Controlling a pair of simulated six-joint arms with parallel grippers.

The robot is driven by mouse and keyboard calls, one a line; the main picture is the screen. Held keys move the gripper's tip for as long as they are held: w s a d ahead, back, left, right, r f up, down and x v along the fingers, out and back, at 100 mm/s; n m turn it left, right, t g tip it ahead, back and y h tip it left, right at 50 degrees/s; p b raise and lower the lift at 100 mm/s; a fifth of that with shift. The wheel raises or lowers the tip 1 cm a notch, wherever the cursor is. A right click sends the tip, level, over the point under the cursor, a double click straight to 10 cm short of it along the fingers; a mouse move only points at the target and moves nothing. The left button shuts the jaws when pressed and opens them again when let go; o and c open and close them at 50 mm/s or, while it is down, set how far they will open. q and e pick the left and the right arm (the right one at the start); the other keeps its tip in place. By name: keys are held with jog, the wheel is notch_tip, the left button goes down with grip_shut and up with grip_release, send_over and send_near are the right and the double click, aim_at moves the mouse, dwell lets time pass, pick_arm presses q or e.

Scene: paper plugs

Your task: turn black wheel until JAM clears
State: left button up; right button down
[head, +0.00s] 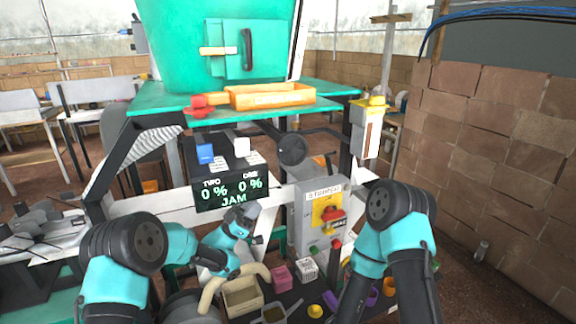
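A dark round wheel (292,150) sits on the machine below the green table, right of the display.
A grey control box (304,234) with a red stop button stands below the wheel. A blue (205,153) and a white block (242,147) sit above the display. An orange tray (270,96) lies on the green table. Small bins (242,297) and coloured pieces stand low in front.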

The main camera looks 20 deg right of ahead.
aim_at(287, 165)
pick_arm(q)
jog(key=x, duration=1.7)
jog(key=shift+d+r, duration=0.15)
